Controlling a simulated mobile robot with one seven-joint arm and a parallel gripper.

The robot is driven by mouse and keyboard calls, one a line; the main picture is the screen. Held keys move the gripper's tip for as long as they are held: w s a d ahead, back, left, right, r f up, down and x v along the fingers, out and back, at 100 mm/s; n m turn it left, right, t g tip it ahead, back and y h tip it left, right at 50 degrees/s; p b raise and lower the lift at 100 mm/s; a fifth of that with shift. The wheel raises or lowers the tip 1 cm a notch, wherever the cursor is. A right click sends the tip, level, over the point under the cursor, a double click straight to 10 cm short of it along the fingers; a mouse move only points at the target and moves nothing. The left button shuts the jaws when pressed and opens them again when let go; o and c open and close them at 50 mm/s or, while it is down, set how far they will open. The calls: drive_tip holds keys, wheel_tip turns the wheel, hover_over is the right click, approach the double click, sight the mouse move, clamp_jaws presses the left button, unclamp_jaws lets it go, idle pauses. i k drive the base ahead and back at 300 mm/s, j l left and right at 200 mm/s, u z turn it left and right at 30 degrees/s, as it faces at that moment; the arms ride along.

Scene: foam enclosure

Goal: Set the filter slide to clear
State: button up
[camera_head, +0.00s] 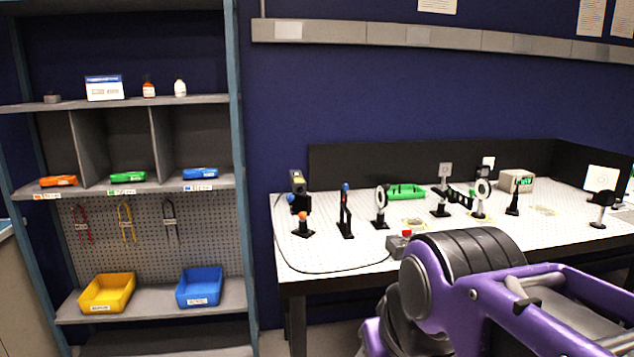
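On the white optics table (335,262), a small dark slide-like part with green patches (461,197) stands among the mounts right of centre. It may be the filter slide, but it is too small to read its setting or any "clear" mark. A post with a grey square plate (445,172) stands just left of it. A round ring mount (482,188) stands just right of it. My purple arm fills the lower right in the head view. My gripper is not in view.
Several posts, including a yellow-topped black device (298,183) and a ring mount (381,200), stand on the table. A grey box with a red button (399,243) sits at the front edge. A green tray (405,191) and display box (516,181) are behind. A shelf unit (190,100) stands left.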

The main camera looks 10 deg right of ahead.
sight(458, 196)
drive_tip(key=i+l, duration=0.2)
drive_tip(key=l, duration=0.2)
drive_tip(key=i+l, duration=0.25)
drive_tip(key=l, duration=0.15)
drive_tip(key=i+l, duration=0.2)
drive_tip(key=l, duration=0.2)
drive_tip(key=i+l, duration=0.25)
drive_tip(key=l+z, duration=0.05)
drive_tip(key=l, duration=0.1)
